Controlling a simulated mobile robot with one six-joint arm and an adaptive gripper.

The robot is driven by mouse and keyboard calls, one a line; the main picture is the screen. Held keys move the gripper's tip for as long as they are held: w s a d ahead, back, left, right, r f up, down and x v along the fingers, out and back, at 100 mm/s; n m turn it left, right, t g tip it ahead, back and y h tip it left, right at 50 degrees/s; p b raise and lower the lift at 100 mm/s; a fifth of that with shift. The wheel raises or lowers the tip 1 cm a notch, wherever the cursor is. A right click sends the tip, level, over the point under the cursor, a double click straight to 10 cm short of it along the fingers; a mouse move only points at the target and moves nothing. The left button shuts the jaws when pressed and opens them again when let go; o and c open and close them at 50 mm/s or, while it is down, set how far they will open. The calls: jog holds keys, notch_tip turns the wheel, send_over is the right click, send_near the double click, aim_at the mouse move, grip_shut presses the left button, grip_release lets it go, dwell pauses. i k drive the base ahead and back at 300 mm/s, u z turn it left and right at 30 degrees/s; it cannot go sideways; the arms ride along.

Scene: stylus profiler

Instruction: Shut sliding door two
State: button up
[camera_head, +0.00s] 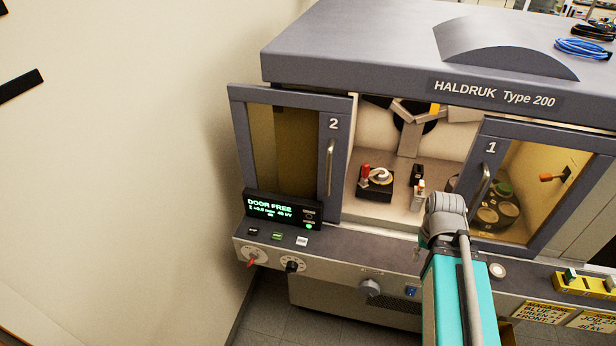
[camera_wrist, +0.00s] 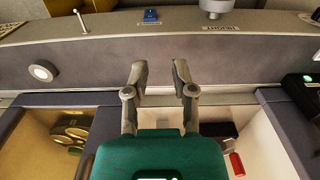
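Sliding door two (camera_head: 337,185), a grey frame with an amber window and the number 2, stands at the left of the cabinet, its left edge beyond the cabinet's side. Its upright bar handle (camera_head: 330,167) is on the right frame. A wide opening lies between it and door one (camera_head: 482,150). In the wrist view, part of door two's dark frame (camera_wrist: 288,120) shows at the right. My gripper (camera_wrist: 158,75) is open and empty, with its fingers apart before the cabinet's front ledge. It touches neither handle; in the head view my arm hides its fingers.
Inside the opening stand a red-handled device (camera_head: 377,182) and small black items. A display box (camera_head: 283,209) reading "DOOR FREE" stands in front of door two's lower part. Knobs and switches (camera_head: 292,265) line the front panel. A wall (camera_head: 130,170) is at the left.

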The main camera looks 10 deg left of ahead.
aim_at(336, 110)
jog(key=u, duration=0.45)
jog(key=k, duration=1.45)
jog(key=z, duration=0.4)
jog(key=i, duration=1)
jog(key=u, duration=0.05)
